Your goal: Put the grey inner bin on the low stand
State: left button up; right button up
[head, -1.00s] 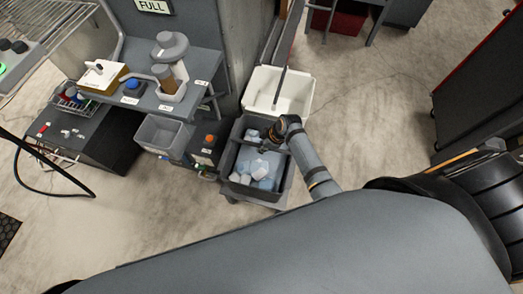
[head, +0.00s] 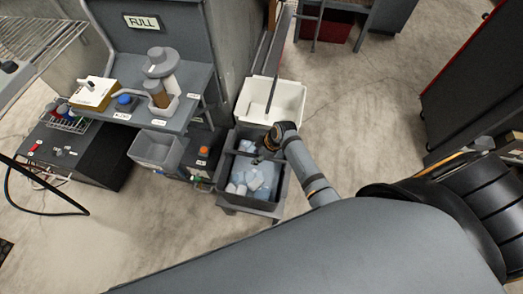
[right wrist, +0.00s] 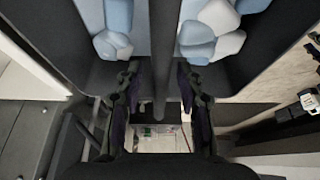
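The dark grey bin (head: 222,180), with pale blue and white lumps in it, sits on a low grey stand or cart (head: 252,211) in the middle of the head view. A bar (right wrist: 165,50) crosses over the bin's middle. My right gripper (head: 260,154) reaches down to this bar from the right. In the right wrist view its two fingers (right wrist: 159,85) stand apart, one on each side of the bar, with a narrow gap on the left. Whether the right finger touches the bar is unclear. My left gripper is not in view.
A white bin (head: 290,100) stands right behind the dark bin. A lighter grey tub (head: 155,150) and a dark box with an orange knob (head: 203,150) are to the left. A grey bench (head: 190,75) holds a powder device. The floor (head: 360,110) to the right is open.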

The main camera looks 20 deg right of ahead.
jog(key=p+v, duration=0.1)
jog(key=v, duration=0.9)
jog(key=shift+s+r+p, duration=0.1)
jog(key=shift+r+p, duration=0.2)
jog(key=shift+r, duration=0.05)
jog(key=shift+d, duration=0.1)
